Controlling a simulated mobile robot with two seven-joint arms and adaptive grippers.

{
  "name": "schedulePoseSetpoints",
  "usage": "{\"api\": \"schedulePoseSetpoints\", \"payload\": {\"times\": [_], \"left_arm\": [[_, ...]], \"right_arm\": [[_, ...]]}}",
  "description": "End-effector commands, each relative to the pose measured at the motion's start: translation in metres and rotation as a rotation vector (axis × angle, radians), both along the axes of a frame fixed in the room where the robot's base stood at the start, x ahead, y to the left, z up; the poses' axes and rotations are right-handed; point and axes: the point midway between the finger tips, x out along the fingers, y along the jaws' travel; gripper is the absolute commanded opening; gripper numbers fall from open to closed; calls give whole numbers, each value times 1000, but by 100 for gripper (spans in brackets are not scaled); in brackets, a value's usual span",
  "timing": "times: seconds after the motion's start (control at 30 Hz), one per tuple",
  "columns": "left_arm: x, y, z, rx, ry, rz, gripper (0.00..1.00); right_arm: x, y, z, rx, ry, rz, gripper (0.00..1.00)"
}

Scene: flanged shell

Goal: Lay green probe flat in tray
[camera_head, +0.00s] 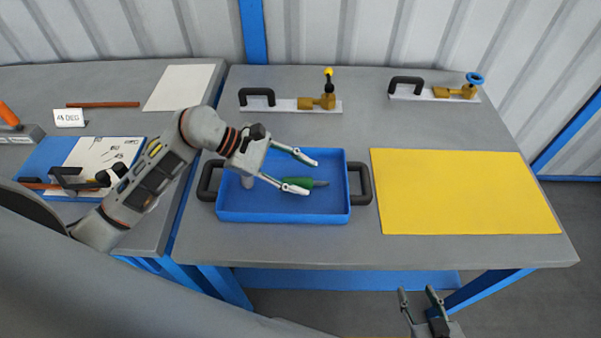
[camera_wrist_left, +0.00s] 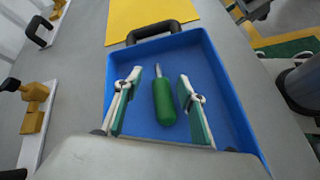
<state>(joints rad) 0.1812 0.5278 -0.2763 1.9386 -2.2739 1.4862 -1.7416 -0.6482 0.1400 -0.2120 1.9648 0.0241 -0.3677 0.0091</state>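The green probe (camera_head: 318,183), a green handle with a thin grey tip, lies in the blue tray (camera_head: 283,216). In the left wrist view the probe (camera_wrist_left: 164,102) shows whole on the tray floor, its tip pointing toward the tray's far handle. My left gripper (camera_head: 306,174) is open over the tray. Its two fingers (camera_wrist_left: 160,77) stand on either side of the probe with a gap to each, so it holds nothing. In the head view the lower finger hides part of the probe. My right gripper (camera_head: 422,296) is open and empty, low at the front.
A yellow mat (camera_head: 465,192) lies right of the tray. Two brass fittings on plates, one with a yellow knob (camera_head: 323,101) and one with a blue wheel (camera_head: 462,91), stand at the back. A side table at left holds a clipboard (camera_head: 105,150). Black handles flank the tray.

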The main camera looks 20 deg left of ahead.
Motion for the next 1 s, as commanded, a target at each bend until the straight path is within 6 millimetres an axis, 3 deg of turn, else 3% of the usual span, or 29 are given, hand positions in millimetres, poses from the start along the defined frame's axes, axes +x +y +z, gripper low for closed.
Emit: {"api": "schedulePoseSetpoints", "payload": {"times": [0.23,0.5,0.7,1.0], "left_arm": [[1,1,15,3,-5,0,40],[1,1,65,3,-7,-2,40],[1,0,92,1,-3,-1,40],[0,0,100,0,1,1,40]], "right_arm": [[-2,-1,-3,-3,6,1,40],[-1,0,-2,-1,4,0,40],[-1,0,-2,0,3,0,40],[-1,0,-2,0,3,0,40]]}}
